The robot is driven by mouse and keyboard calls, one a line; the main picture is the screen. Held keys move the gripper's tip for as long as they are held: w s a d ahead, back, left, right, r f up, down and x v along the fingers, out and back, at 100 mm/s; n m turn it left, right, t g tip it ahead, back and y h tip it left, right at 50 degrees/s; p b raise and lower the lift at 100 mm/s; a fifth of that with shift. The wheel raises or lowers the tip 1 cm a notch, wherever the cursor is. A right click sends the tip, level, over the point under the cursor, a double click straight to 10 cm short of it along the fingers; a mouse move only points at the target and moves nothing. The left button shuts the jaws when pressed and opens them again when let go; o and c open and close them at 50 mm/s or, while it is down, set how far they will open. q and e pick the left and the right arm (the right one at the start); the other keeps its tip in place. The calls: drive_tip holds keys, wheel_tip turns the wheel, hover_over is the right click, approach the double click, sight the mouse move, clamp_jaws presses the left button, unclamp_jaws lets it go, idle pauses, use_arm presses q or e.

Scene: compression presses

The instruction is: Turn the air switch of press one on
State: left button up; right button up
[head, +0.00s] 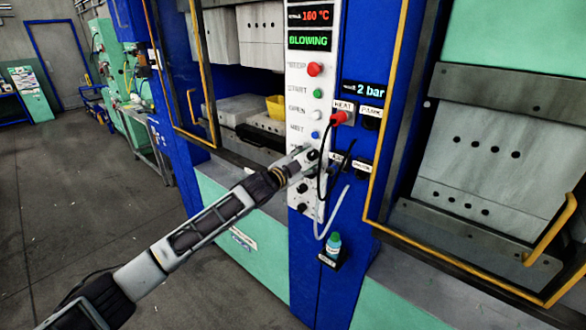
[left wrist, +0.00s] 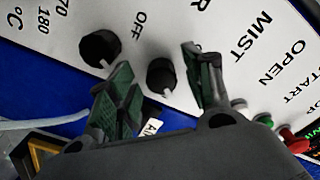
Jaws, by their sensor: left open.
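The air switch is a black round knob on the white control panel of the press. In the left wrist view the knob (left wrist: 161,75) sits between my two fingers, near the printed OFF and the end of a word in R; a pale pointer mark shows on its lower side. In the head view the knob (head: 313,155) is partly covered by my gripper. My left gripper (head: 304,160) is open at the panel, its fingers (left wrist: 160,88) on either side of the knob. I cannot tell whether they touch it. My right gripper is not in view.
Another black knob (left wrist: 100,48) with temperature marks is close beside one finger. Red (head: 315,69), green (head: 318,93), white and blue buttons line the panel above. A red plug (head: 338,118) and hanging cables are to the right. The display (head: 310,40) reads BLOWING.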

use_arm(q)
drive_tip(key=v, duration=1.1)
drive_tip(key=shift+s+a, duration=0.15)
drive_tip(key=shift+s, duration=0.1)
idle(0.6)
